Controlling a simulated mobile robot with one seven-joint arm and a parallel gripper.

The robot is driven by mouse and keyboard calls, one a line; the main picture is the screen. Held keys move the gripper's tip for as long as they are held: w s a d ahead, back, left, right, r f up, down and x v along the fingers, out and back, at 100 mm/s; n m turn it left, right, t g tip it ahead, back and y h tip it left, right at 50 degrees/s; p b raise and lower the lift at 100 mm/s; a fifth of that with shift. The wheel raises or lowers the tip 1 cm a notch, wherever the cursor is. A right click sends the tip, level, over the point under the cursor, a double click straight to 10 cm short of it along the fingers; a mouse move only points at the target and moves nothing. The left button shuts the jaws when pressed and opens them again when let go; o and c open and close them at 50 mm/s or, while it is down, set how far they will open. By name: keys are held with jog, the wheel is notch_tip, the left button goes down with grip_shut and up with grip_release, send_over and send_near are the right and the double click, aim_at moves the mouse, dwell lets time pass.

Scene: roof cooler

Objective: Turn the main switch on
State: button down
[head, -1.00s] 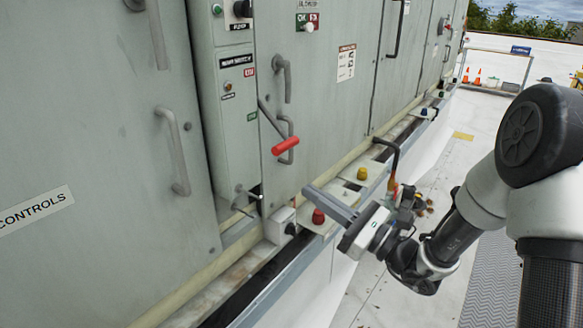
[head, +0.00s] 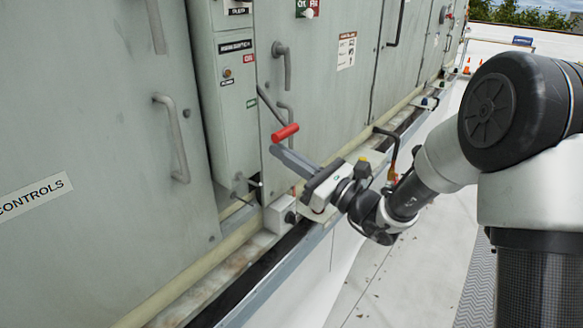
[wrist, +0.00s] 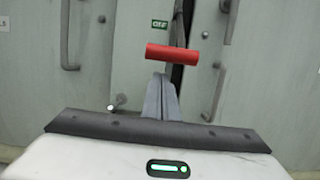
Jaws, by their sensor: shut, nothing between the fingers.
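The main switch is a lever with a red handle (head: 285,133) on the narrow grey panel. Its grey arm slopes up to the left, and the handle hangs at the low end. A "MAIN SWITCH" label (head: 236,47) is above, with a red "ON" label (head: 249,58) beside it and a green "OFF" label (wrist: 159,24) near the lever. My gripper (head: 276,151) is shut and empty, just below the red handle. In the wrist view the red handle (wrist: 186,55) lies across, just beyond my fingertips (wrist: 160,80). I cannot tell whether they touch.
Grey cabinet doors with bar handles (head: 178,138) stand on both sides. A ledge with a pale pipe (head: 190,275) runs along their base. A black bent pipe (head: 392,140) rises near my wrist. The white roof on the right is open.

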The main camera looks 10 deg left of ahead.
jog(key=shift+s+d+r, duration=0.25)
jog(key=shift+d+r, duration=0.3)
jog(key=shift+r, duration=0.25)
jog(key=shift+r, duration=0.1)
